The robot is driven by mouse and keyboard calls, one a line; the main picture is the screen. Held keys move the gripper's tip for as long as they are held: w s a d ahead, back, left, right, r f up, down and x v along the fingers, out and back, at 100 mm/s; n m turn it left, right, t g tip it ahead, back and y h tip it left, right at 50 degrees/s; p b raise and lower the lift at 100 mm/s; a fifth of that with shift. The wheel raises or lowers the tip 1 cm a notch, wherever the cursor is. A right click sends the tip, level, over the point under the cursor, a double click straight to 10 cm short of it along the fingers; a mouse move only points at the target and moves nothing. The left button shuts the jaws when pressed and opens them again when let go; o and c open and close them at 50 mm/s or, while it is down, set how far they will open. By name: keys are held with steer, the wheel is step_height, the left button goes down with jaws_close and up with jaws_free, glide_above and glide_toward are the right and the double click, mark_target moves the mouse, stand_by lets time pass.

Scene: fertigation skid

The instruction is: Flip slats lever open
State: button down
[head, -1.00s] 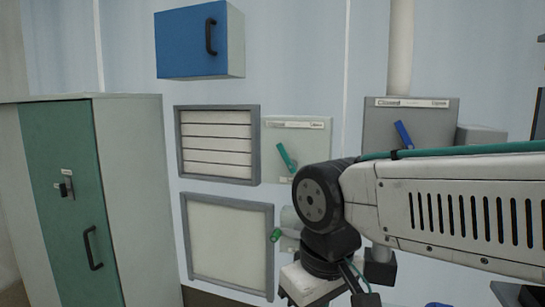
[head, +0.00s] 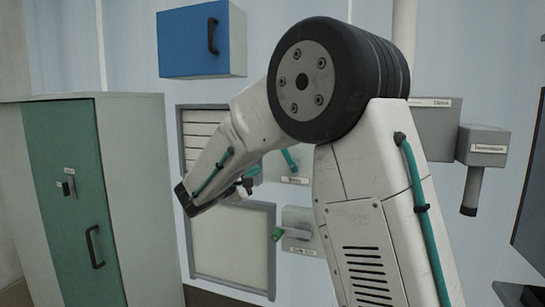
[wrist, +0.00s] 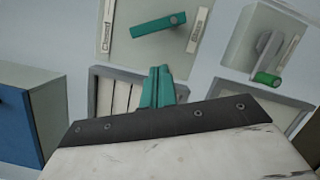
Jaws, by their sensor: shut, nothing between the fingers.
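The slats lever is a teal handle (wrist: 158,32) on a pale plate (wrist: 135,55). Its pivot is at the plate's lower side, and the handle points up and slightly left in the head view (head: 289,160). A "Closed" label (wrist: 106,24) runs along one plate edge in the wrist view. In the head view, my arm hides part of the plate and of the slatted panel (head: 200,128).
A second plate (head: 300,225) with a green-tipped handle (head: 278,235) is below. A blue cabinet (head: 192,42) hangs above, and a green-doored cabinet (head: 62,200) stands left. A grey box (head: 484,146) is at right.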

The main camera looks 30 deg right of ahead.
mark_target(289, 156)
steer(key=w, duration=0.1)
steer(key=w+a+n+t, duration=0.1)
steer(key=shift+w+a+t, duration=0.1)
steer(key=shift+w+t, duration=0.2)
steer(key=d+r, duration=0.1)
steer(key=d, duration=0.2)
steer(key=w+d+r, duration=0.1)
steer(key=d, duration=0.3)
steer(key=d+r, duration=0.1)
steer(key=d, duration=0.3)
steer(key=shift+w, duration=0.3)
steer(key=shift+a, duration=0.1)
